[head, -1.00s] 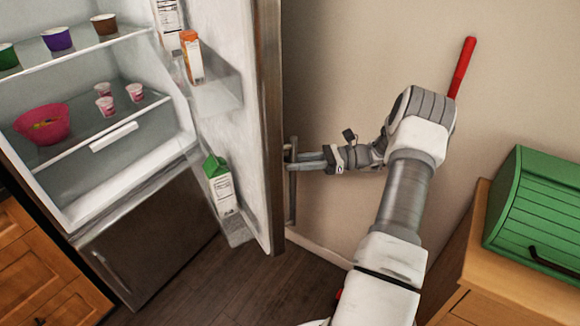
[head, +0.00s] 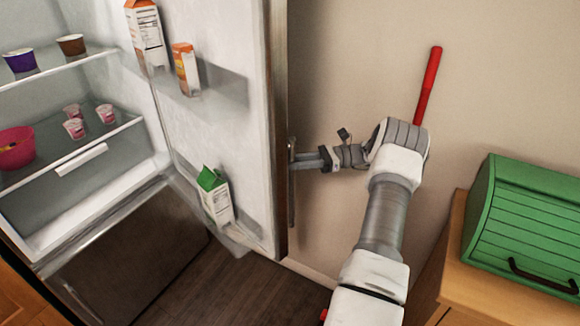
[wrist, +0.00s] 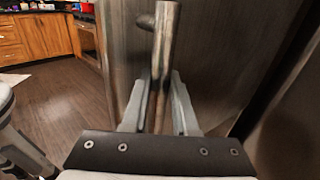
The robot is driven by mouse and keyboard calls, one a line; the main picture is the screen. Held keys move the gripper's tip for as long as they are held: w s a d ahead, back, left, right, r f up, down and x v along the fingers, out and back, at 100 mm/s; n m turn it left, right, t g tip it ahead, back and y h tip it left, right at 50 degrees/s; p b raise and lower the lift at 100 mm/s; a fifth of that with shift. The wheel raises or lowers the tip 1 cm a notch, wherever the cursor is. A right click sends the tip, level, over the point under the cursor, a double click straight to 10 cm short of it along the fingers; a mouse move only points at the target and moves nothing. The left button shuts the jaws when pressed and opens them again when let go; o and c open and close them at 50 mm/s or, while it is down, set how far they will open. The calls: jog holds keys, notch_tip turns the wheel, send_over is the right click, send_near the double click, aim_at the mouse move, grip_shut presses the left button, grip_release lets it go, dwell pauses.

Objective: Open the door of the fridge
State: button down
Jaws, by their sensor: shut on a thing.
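The fridge door (head: 225,130) stands wide open in the head view, its inner shelves facing me and holding cartons. The fridge interior (head: 60,110) shows at the left, with cups and a pink bowl on its shelves. The door's vertical bar handle (head: 291,200) is on its outer face, at the right edge of the door. My gripper (head: 294,160) reaches it from the right and is shut on the handle. In the wrist view the handle (wrist: 163,60) runs between the two fingers of my gripper (wrist: 158,95).
A wall (head: 370,70) stands close behind the door and my arm. A green bread box (head: 525,225) sits on a wooden cabinet (head: 450,285) at the right. Dark floor (head: 220,290) is clear below the door. Wooden cabinets (wrist: 40,38) show far off in the wrist view.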

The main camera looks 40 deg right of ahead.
jog(key=shift+w+r, duration=0.15)
jog(key=shift+w, duration=0.15)
jog(key=c, duration=0.7)
grip_release()
jog(key=shift+a, duration=0.1)
jog(key=shift+s, duration=0.1)
